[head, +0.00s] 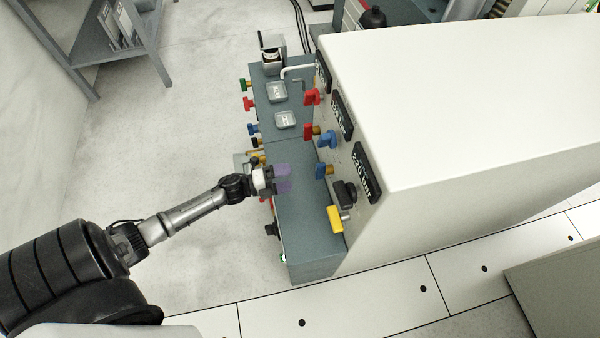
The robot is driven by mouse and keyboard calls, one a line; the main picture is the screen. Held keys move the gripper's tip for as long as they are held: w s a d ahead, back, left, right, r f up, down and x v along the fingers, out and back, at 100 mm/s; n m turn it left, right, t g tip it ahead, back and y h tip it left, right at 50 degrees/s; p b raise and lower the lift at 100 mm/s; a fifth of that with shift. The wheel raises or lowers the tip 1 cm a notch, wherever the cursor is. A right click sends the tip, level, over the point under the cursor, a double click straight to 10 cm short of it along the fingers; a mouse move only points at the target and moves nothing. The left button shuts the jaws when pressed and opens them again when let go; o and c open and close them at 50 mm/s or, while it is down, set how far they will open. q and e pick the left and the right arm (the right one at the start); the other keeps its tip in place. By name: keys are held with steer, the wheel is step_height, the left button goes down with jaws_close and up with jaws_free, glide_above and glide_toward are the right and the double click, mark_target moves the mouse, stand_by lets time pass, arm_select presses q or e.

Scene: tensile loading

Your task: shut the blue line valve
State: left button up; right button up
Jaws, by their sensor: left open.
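Blue valve handles show on the front panel of the large white cabinet (450,90): an upper blue handle (327,139) and a lower blue handle (322,171). A smaller blue knob (253,129) sits on the left side of the grey bench. I cannot tell from the picture which is the line valve. My left gripper (284,179) has purple fingers, is open and looks empty. It is over the grey bench top, a little left of the lower blue handle and apart from it in the picture. My right gripper is out of view.
The panel also carries red handles (312,97), a black knob (345,194), a yellow handle (335,219) and dark displays (366,172). The grey bench (300,235) holds small trays (285,120) and a bent white pipe (296,71). Floor on the left is clear up to a shelf (85,45).

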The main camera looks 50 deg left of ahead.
arm_select(q)
steer(key=v, duration=0.2)
steer(key=shift+s+a, duration=0.2)
steer(key=shift+s, duration=0.15)
stand_by(0.5)
